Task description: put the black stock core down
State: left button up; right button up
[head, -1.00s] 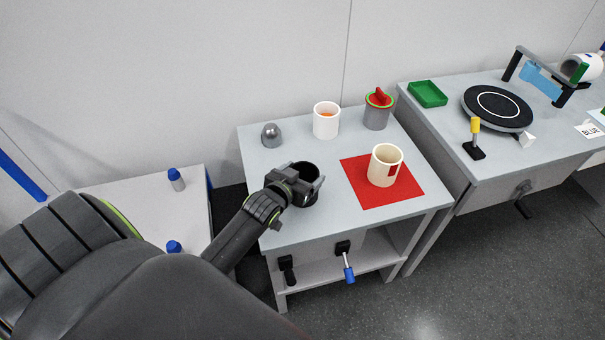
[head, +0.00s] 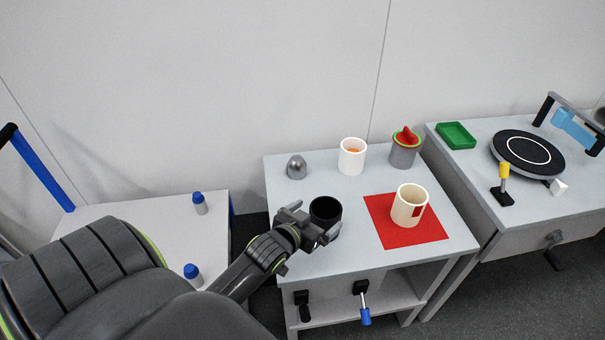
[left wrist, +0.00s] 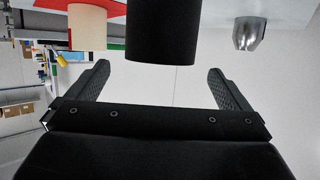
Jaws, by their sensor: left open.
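The black stock core (head: 326,212) stands upright on the grey table (head: 350,248), left of the red mat (head: 433,232). My left gripper (head: 312,223) is open at the core's near left side. In the left wrist view, the core (left wrist: 163,30) stands just beyond the open fingertips (left wrist: 158,70), centred between them, with a gap showing. The gripper hides part of the core's lower side in the head view. My right gripper is not in view.
A cream cup with a red patch (head: 409,206) stands on the red mat. Behind are a grey dome (head: 297,167), a white cup (head: 352,157) and a grey pot with a red and green top (head: 403,152). A side table (head: 110,220) holds blue-capped bottles.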

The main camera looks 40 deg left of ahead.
pick_arm(q)
jog(key=v, duration=0.6)
jog(key=shift+s, duration=0.3)
jog(key=shift+r, duration=0.15)
